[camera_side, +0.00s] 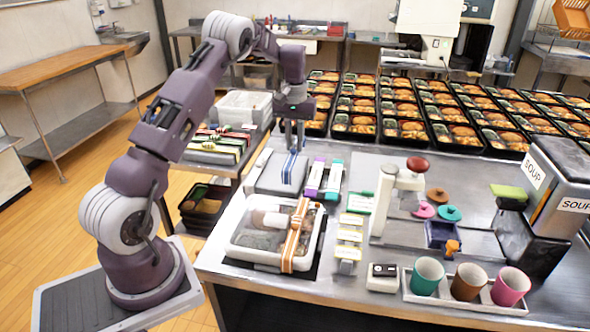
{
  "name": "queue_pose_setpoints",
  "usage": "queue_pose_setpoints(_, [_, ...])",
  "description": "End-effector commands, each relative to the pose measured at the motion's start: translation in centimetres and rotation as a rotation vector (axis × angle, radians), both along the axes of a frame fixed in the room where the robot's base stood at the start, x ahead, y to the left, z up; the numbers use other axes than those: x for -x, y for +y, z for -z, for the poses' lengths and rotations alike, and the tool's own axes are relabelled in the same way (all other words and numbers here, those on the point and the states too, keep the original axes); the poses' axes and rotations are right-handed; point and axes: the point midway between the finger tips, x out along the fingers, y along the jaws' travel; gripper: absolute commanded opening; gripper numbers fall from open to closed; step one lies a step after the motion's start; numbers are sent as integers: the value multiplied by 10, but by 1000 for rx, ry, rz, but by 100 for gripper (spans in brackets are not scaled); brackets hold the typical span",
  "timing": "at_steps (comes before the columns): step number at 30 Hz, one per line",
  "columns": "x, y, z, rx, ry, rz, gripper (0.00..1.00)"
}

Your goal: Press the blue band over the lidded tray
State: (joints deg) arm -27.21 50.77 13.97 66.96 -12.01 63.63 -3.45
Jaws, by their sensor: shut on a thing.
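My gripper (294,146) points down at the back left of the steel counter. It is shut on the blue band (288,168), a white strip with blue stripes. An orange-striped band (296,236) runs across that tray's right part.
Purple and teal packs (324,178) lie just right of the gripper. Labelled holders (349,237), a stand with a red knob (418,164), cups (468,281) and a soup dispenser (557,190) fill the right side. Banded boxes (215,146) stand on the left trolley.

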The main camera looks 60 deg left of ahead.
Motion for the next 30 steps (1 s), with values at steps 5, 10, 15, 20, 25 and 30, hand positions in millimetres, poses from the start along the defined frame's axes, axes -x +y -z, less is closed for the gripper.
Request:
queue_pose_setpoints(5, [2,-1,-1,0,0,-2,0])
queue_pose_setpoints(10, [36,-19,-21,-4,0,-20,0])
queue_pose_setpoints(15, [104,-61,-42,-7,0,-28,0])
queue_pose_setpoints(20, [166,-103,-48,-5,-1,-14,0])
queue_pose_setpoints(25, [199,-127,-47,-1,-1,-2,0])
queue_pose_setpoints(30, [204,-130,-36,1,2,0,0])
